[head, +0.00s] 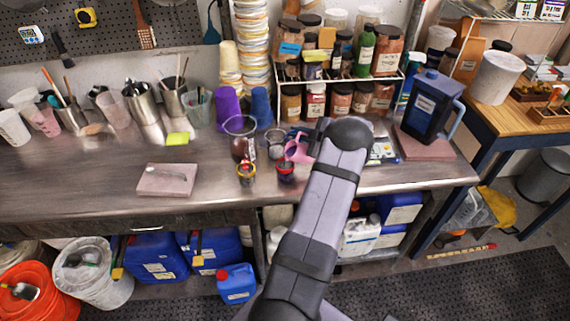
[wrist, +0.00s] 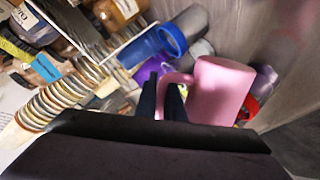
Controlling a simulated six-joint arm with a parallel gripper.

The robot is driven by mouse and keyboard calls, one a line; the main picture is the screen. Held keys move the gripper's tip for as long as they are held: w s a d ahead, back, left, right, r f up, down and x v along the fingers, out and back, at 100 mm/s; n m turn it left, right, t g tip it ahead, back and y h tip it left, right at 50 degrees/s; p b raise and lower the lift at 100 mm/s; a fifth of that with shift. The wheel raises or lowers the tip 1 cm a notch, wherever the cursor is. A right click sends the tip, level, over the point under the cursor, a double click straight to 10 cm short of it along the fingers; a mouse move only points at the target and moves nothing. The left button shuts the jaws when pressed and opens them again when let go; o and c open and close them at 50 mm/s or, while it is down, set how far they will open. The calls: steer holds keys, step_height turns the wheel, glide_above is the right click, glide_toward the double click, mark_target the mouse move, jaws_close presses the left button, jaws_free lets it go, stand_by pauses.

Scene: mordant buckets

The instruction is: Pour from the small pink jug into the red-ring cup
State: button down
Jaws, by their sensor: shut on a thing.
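The small pink jug (head: 298,150) is at the end of my arm over the bench in the head view. In the wrist view the pink jug (wrist: 222,92) fills the right of centre, its handle towards my gripper (wrist: 166,98). My gripper is shut on the jug's handle. The jug looks tilted in the wrist view, but that view is itself rolled. The red-ring cup (head: 286,173) stands on the bench just in front and left of the jug. In the wrist view a red rim (wrist: 249,108) shows partly behind the jug. The jug's contents are hidden.
A similar small cup (head: 246,175) with an orange-yellow rim stands left of the red-ring cup. A tall clear beaker (head: 241,143) and a small greyish cup (head: 275,145) are close behind. A blue pitcher (head: 430,108) stands at right. The bench front-left is mostly clear around a pinkish slab (head: 167,187).

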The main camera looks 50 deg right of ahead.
steer(key=shift+w+a+n, duration=0.1)
steer(key=shift+n, duration=0.2)
stand_by(1.4)
steer(key=shift+s+d+r+m+t+y, duration=0.1)
steer(key=shift+d+r+m+t+y, duration=0.15)
steer(key=shift+m, duration=0.35)
steer(key=shift+s+r+m+t+y, duration=0.15)
steer(key=shift+m+t+y, duration=0.2)
steer(key=shift+m, duration=0.25)
steer(key=shift+b, duration=0.3)
steer(key=shift+d+f+m+t+y+b, duration=0.1)
steer(key=shift+m+t+y+b, duration=0.2)
steer(key=shift+m+t+b, duration=0.9)
steer(key=shift+d+f+m+t+y+b, duration=0.1)
steer(key=shift+m+t+y+b, duration=0.35)
steer(key=shift+m+b, duration=1.3)
